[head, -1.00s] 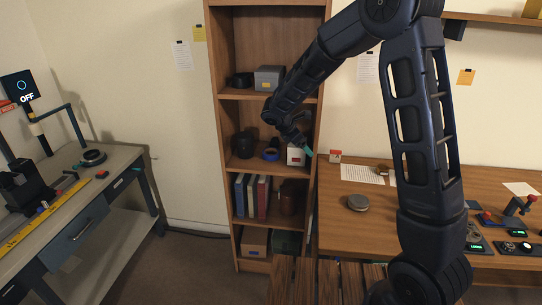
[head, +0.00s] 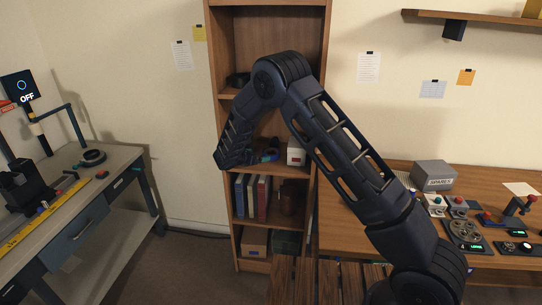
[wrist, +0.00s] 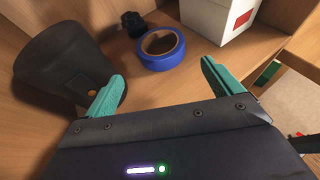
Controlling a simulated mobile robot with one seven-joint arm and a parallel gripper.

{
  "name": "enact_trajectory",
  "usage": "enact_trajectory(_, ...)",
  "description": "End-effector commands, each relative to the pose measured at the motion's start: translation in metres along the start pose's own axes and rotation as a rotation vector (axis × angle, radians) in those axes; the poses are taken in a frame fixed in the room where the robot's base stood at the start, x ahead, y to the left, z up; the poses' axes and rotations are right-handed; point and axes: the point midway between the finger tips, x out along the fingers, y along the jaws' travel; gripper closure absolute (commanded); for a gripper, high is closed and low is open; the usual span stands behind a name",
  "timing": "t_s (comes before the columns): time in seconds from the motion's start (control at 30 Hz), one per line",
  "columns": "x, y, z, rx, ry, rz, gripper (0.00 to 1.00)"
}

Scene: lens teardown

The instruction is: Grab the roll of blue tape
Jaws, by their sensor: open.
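The roll of blue tape (wrist: 165,61) lies flat on a wooden shelf in the wrist view, its tan core showing. My gripper (wrist: 162,72) is open, with its teal fingers spread toward the near left and right sides of the roll. Nothing is held between them, and the roll looks just beyond the tips. In the head view the blue tape (head: 269,156) shows as a small patch on the middle shelf, partly hidden by my arm.
A small black object (wrist: 134,24) sits behind the tape. A white box with a red label (wrist: 215,20) stands behind the right finger; it also shows in the head view (head: 296,155). The shelf edge is at right.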

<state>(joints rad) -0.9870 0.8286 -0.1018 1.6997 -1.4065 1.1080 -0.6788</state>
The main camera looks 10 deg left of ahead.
Motion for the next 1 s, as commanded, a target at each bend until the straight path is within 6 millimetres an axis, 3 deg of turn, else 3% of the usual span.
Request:
enact_trajectory(0.4,0.049,-0.001,0.000,0.000,0.001,-0.002,0.09)
enact_trajectory(0.63,0.063,-0.001,0.000,0.000,0.001,-0.003,0.09)
enact_trajectory(1.0,0.106,-0.001,0.000,0.001,0.001,-0.002,0.09)
